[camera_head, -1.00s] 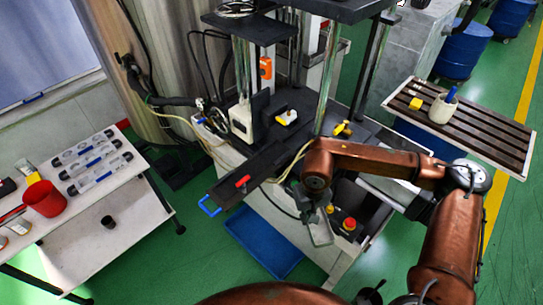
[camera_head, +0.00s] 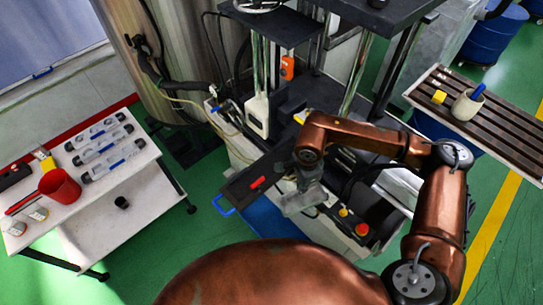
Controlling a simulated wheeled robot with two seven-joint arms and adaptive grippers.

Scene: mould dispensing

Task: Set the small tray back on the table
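My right gripper (camera_head: 306,184) is at the end of the copper arm that comes in from the right, over the front of the machine. A pale grey flat piece (camera_head: 302,203), which looks like the small tray, is at its fingertips, and the gripper seems shut on it. The fingers are small and partly hidden by the wrist. The white table (camera_head: 120,190) stands at the far left, well away from this gripper. My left gripper is not in view.
A dark machine plate with a red-handled part (camera_head: 258,182) and a blue handle (camera_head: 222,206) juts out beside the gripper. A slatted brown bench (camera_head: 500,122) holds a white pot (camera_head: 467,104).

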